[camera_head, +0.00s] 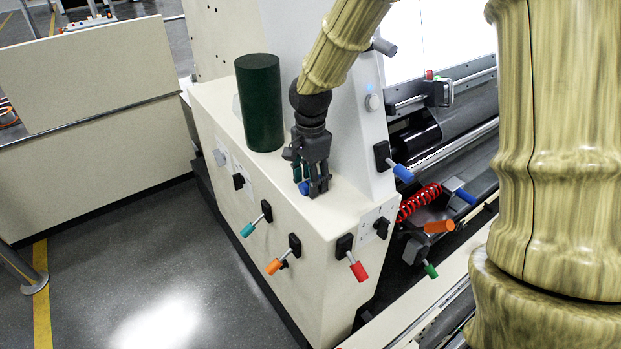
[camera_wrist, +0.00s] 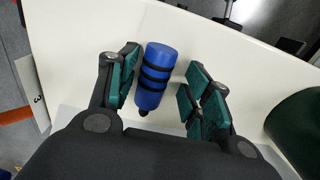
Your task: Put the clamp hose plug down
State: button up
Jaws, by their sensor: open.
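The clamp hose plug (camera_wrist: 157,72) is a blue cylinder with black bands and a dark narrow tip. In the wrist view it lies on the cream top of the machine cabinet, between my fingers and nearer the left one. My gripper (camera_wrist: 162,85) is open, with a visible gap on the right side of the plug; the left gap is narrow. In the head view my gripper (camera_head: 312,186) points down at the cabinet top (camera_head: 345,205), and a small bit of blue shows between its fingers. Most of the plug is hidden there by the fingers.
A dark green cylinder (camera_head: 259,103) stands on the cabinet top, left of my gripper. Coloured lever handles, including teal (camera_head: 248,229), orange (camera_head: 274,266) and red (camera_head: 358,270), stick out of the cabinet's front. Rollers and a red coiled hose (camera_head: 419,202) are at the right.

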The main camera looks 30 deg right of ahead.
notch_tip(320, 180, up, 12)
jog(key=b, duration=0.2)
jog(key=shift+r, duration=0.2)
dwell(0.3)
dwell(0.4)
